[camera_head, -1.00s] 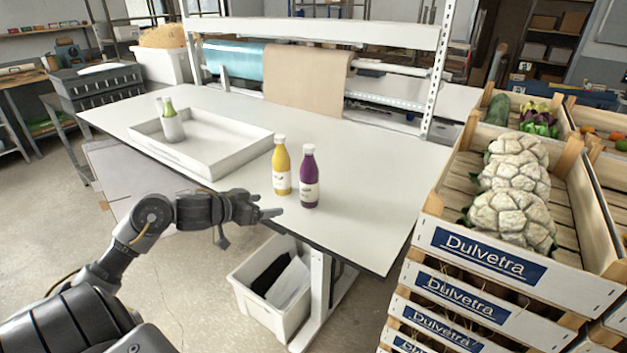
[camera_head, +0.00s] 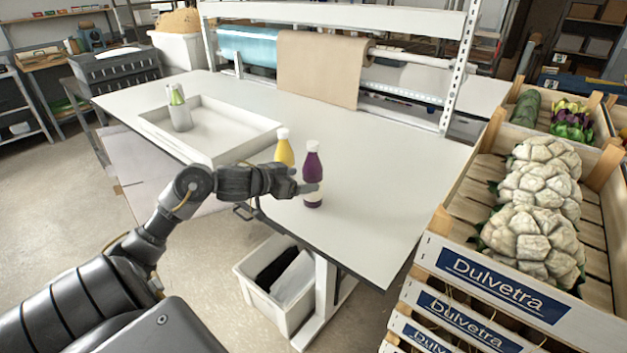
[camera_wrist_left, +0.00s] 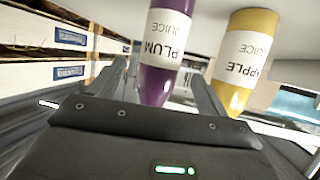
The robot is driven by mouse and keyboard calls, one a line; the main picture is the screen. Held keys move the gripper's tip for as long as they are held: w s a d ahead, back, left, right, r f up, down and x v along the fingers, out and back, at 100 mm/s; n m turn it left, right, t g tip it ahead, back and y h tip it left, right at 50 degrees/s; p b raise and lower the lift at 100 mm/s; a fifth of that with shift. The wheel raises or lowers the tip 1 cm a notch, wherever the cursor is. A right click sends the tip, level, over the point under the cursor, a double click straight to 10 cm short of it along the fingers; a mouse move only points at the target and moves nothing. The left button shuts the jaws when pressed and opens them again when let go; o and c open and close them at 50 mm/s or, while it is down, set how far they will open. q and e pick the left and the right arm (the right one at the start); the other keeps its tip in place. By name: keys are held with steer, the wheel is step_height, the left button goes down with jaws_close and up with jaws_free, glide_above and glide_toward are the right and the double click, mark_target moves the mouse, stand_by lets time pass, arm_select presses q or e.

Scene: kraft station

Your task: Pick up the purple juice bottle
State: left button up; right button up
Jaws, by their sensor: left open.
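The purple juice bottle (camera_head: 312,163) stands upright near the front edge of the white table, with a white cap and a pale label. In the left wrist view the purple bottle (camera_wrist_left: 160,75) appears upside down, its label reading "PLUM JUICE", between the two fingers. My left gripper (camera_head: 308,188) is open at the purple bottle's lower part, with one finger showing in front of it. I cannot tell whether the fingers touch it. My right gripper is not in view.
A yellow bottle (camera_head: 284,149) labelled apple stands close behind and left of the purple one. A white tray (camera_head: 240,137) holding a cup lies left on the table (camera_head: 400,165). Crates of cauliflower (camera_head: 530,215) stand right. The table is clear right of the bottles.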

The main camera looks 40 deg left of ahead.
mark_target(304, 178)
arm_select(q)
steer(key=shift+w, duration=0.45)
steer(key=p+x, duration=0.1)
steer(key=x, duration=0.3)
steer(key=shift+w, duration=0.25)
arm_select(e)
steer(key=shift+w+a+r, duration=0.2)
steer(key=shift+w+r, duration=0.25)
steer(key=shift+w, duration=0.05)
arm_select(q)
steer(key=shift+s, duration=0.1)
steer(key=c, duration=1.4)
